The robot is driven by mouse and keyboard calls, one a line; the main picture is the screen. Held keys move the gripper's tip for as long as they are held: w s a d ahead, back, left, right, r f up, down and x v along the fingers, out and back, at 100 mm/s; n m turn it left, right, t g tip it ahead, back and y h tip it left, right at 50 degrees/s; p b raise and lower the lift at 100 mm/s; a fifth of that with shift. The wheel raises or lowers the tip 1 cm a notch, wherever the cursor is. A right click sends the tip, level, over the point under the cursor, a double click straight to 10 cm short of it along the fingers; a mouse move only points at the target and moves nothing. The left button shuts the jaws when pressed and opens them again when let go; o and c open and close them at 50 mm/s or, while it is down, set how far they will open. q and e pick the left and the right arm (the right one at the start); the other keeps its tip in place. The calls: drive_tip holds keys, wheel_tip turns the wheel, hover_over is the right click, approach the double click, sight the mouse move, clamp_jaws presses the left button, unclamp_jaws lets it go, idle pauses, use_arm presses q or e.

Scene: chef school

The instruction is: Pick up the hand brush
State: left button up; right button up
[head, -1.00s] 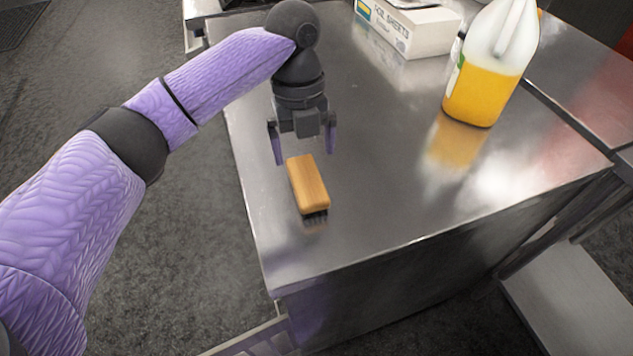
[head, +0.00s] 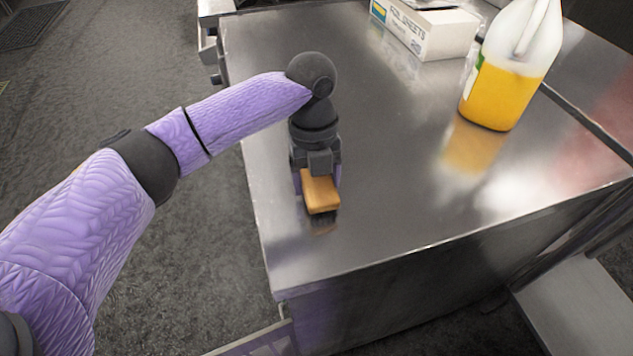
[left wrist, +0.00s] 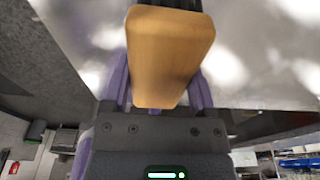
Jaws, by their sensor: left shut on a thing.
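The hand brush (head: 321,193) has a tan wooden block and dark bristles. It is at the left part of the steel table (head: 390,170), bristles down. My left gripper (head: 319,184) is over it from above and behind, with its purple fingers on both sides of the block, shut on it. In the left wrist view the brush (left wrist: 168,55) sits between the two fingers, its wooden face towards the camera. I cannot tell whether the bristles touch the table. My right gripper is not in view.
A jug of yellow liquid (head: 494,97) stands on the table to the right. A white box of foil sheets (head: 440,36) lies at the back. The table's left edge is close to the brush. The middle of the tabletop is clear.

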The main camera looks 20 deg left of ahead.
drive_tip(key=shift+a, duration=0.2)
